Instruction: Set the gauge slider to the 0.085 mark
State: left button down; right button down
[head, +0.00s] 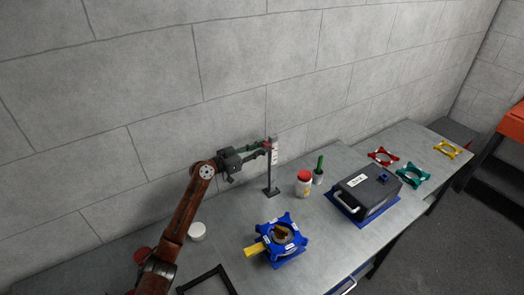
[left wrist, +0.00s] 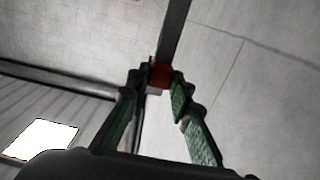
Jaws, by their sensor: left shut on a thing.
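The gauge (head: 269,180) is an upright dark post on a small base, with a white marked scale (head: 275,156) near its top. My left gripper (head: 264,146) reaches the top part of the post from the left. In the left wrist view its green-padded fingers (left wrist: 160,84) are closed around the red slider (left wrist: 160,75) on the dark post (left wrist: 174,30). The slider sits close to the top of the scale in the head view, partly hidden by the fingers. The scale's numbers are too small to read. My right gripper is out of view.
A red-capped bottle (head: 304,184) and a green-handled tool in a cup (head: 319,170) stand right of the gauge. A blue hub fixture (head: 283,240) is in front. A dark case (head: 365,190) sits farther right. The grey wall is close behind.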

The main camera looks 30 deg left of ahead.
pick_arm(q)
jog(key=shift+r, duration=0.15)
jog(key=c, duration=1.7)
grip_release()
jog(key=shift+s+a, duration=0.1)
jog(key=v, duration=1.1)
jog(key=shift+s+a, duration=0.25)
jog(key=shift+s, duration=0.1)
